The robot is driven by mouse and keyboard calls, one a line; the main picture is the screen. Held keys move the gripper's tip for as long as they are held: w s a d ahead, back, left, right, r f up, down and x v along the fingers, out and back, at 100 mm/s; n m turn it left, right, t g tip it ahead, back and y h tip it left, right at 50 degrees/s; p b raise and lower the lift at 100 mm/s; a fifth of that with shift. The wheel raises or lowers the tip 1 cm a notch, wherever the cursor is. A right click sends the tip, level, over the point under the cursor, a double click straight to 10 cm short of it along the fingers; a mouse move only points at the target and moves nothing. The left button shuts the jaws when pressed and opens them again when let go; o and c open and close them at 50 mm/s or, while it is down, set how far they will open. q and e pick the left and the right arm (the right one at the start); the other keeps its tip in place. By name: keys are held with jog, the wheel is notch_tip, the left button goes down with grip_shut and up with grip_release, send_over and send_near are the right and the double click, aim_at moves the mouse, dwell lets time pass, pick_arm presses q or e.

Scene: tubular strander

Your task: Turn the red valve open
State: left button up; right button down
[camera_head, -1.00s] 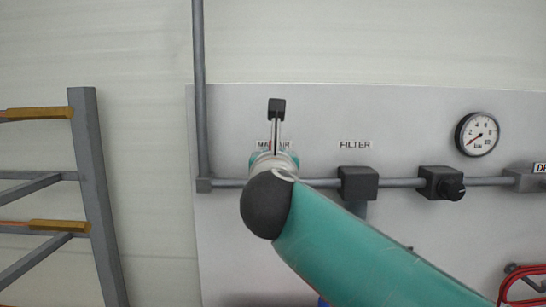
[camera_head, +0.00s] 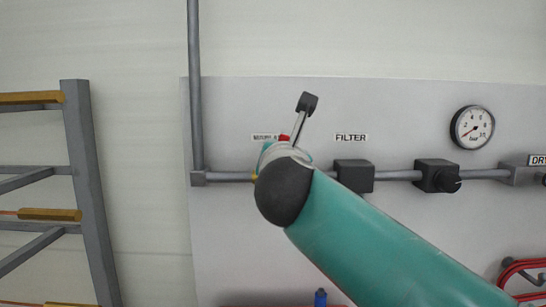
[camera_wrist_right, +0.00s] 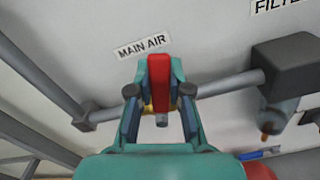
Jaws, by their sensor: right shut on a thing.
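The red valve handle (camera_wrist_right: 159,80) sits on the grey pipe under the MAIN AIR label (camera_wrist_right: 142,46). My right gripper (camera_wrist_right: 160,98) is shut on the handle, one finger on each side of it. The handle stands across the pipe, not along it. A small bit of red handle (camera_head: 284,137) shows in the head view, above my dark wrist. My wrist and teal arm hide the rest of the valve and the fingers there. My left gripper is in neither view.
The FILTER block (camera_head: 353,175) is on the pipe just right of the valve. Further right are a regulator with a black knob (camera_head: 438,177) and a round gauge (camera_head: 472,127). A grey rack (camera_head: 88,190) stands at left. Red hose (camera_head: 520,275) hangs at lower right.

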jog(key=shift+d+f+m+b, duration=0.25)
jog(key=shift+d+m+b, duration=0.25)
jog(key=shift+m, duration=0.35)
jog(key=shift+d+f+m+b, duration=0.25)
jog(key=shift+d+m+b, duration=0.2)
jog(key=shift+m, duration=0.4)
jog(key=c, duration=1.1)
grip_release()
jog(key=shift+o, duration=0.2)
jog(key=shift+s, duration=0.1)
jog(key=s, duration=1.1)
jog(key=shift+s, duration=0.4)
